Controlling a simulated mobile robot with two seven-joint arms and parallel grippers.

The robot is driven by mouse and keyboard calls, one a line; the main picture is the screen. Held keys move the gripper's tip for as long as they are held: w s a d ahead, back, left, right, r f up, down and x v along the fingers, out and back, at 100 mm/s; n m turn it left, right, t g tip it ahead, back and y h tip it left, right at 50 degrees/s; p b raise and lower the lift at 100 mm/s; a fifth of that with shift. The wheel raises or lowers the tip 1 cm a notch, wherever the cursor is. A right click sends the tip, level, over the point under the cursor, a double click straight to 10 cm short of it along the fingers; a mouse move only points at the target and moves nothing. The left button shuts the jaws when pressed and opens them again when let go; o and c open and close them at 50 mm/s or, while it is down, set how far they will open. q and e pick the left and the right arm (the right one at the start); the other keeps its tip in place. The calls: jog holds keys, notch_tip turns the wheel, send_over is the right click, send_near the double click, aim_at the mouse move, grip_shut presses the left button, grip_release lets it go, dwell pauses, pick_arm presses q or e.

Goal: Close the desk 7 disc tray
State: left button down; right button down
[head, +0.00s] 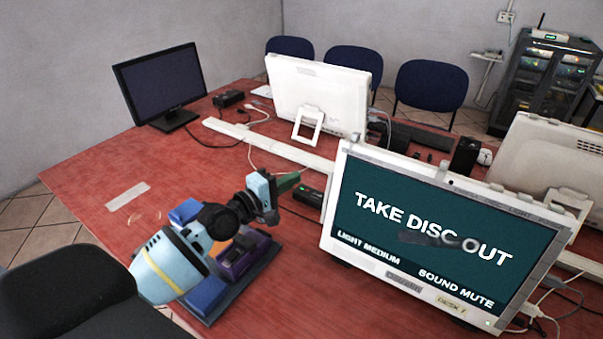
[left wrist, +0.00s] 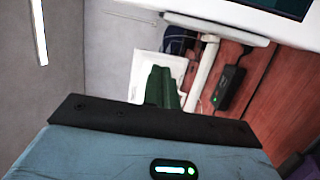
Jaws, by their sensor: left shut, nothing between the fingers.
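A white all-in-one computer (head: 330,232) stands on the red table at the right of the head view. Its screen (head: 375,200) reads "TAKE DISC OUT", and a small label (head: 451,302) on its lower frame appears to say desk 7. I cannot make out a disc tray in either view. My left gripper (head: 293,180) is left of the screen's upper left side, apart from it in the picture. Its green fingers (left wrist: 162,88) are shut with nothing between them. In the left wrist view the computer's white lower edge (left wrist: 270,17) shows at the top right. My right gripper is not in view.
A black adapter (head: 309,196) with a green light lies beside the computer; it also shows in the left wrist view (left wrist: 229,88). Behind stand a white computer (head: 318,90) and a black monitor (head: 163,80). Cables cross the table. The table's left part (head: 100,175) is mostly clear.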

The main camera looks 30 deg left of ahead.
pick_arm(q)
jog(key=v, duration=0.5)
jog(key=shift+w+a, duration=0.1)
jog(key=shift+a, duration=0.05)
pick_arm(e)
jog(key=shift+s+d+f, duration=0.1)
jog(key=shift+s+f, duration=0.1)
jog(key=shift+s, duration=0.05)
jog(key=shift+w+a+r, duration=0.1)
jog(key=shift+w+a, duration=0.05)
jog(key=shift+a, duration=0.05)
